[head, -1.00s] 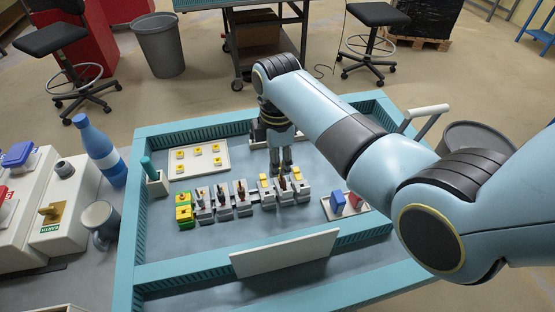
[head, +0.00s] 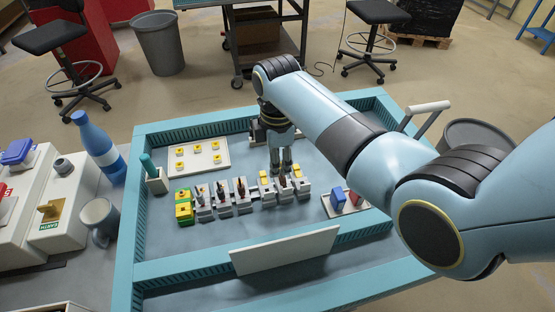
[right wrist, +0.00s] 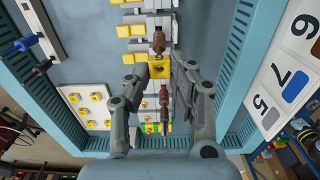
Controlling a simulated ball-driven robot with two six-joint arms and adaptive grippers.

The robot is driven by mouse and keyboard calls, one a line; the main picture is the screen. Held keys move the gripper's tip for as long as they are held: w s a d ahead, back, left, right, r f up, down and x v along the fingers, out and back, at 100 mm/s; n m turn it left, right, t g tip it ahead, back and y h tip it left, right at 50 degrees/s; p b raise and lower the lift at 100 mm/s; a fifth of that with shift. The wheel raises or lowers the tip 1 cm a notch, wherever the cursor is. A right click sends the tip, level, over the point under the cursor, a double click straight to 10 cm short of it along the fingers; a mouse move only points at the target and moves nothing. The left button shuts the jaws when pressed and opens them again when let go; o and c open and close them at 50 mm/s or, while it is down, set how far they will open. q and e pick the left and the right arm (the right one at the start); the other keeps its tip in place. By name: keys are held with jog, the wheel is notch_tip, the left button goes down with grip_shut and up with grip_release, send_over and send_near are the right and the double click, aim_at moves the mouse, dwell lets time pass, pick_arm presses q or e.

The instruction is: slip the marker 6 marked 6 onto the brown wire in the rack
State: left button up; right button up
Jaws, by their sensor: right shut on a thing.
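My right gripper (head: 281,171) points down over the right part of the terminal rack (head: 215,208) in the head view. In the right wrist view my right gripper (right wrist: 160,70) is shut on a small yellow marker (right wrist: 159,70); its number cannot be read. A brown wire (right wrist: 159,42) stands up from the rack just beyond the held marker in that view. Another brownish wire end (right wrist: 164,97) shows on the near side. I cannot tell whether the marker is around a wire or beside it. My left gripper is not in view.
A white tray (head: 224,163) holds several yellow markers at the left. A card (right wrist: 273,88) shows 6 by brown, 7 by blue and 5 by grey. Blue and red pieces (head: 337,199) stand right of the rack. A white panel (head: 284,251) stands in front, with bare worktop between.

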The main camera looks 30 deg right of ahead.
jog(key=shift+f+b, duration=0.55)
jog(key=shift+f, duration=0.4)
jog(key=o, duration=1.2)
notch_tip(320, 180, up, 3)
jog(key=shift+f+p, duration=0.1)
jog(key=shift+p, duration=0.9)
jog(key=shift+r, duration=2.4)
